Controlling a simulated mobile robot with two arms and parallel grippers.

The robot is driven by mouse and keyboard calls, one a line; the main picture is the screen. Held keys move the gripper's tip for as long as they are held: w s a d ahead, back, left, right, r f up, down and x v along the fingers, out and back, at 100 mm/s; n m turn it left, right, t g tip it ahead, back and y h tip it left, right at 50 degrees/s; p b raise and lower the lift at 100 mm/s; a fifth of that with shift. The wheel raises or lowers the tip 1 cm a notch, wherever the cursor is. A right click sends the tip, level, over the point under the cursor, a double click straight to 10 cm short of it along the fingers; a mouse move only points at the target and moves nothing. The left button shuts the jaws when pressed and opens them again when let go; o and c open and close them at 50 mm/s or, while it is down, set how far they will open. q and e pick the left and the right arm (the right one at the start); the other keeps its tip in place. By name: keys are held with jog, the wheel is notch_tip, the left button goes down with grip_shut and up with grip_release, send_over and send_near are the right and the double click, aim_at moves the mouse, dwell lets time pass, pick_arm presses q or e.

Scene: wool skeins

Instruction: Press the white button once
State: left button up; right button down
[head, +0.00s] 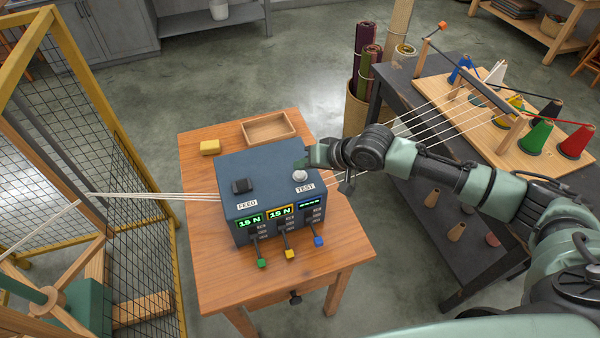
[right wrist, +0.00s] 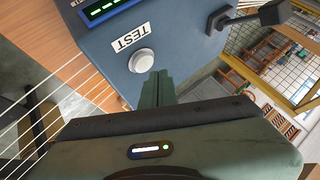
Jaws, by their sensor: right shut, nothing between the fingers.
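The white button (head: 299,176) is a round knob on the top of a blue-grey box (head: 262,172), beside the label TEST. In the right wrist view the button (right wrist: 141,61) stands just beyond my fingertips. My right gripper (head: 304,161) is shut and empty, its tips close behind the button in the head view. In the right wrist view the closed fingers (right wrist: 154,78) point at the button's near edge; I cannot tell whether they touch it. A black switch (head: 242,186) beside the label FEED is on the same top. My left gripper is not in view.
The box stands on a wooden table (head: 195,250) with a yellow block (head: 210,147) and a shallow wooden tray (head: 268,128). Displays and levers with coloured tips are on its front. White yarns run past both sides. A mesh cage (head: 90,110) stands left.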

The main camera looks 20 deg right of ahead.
aim_at(303, 175)
jog(key=shift+f, duration=0.1)
dwell(0.6)
jog(key=shift+f, duration=0.35)
jog(key=shift+f, duration=0.55)
dwell(0.7)
jog(key=shift+r, duration=0.1)
jog(key=shift+r+p, duration=0.85)
jog(key=shift+p, duration=0.25)
notch_tip(303, 175, up, 5)
jog(key=p, duration=0.5)
jog(key=shift+r, duration=0.1)
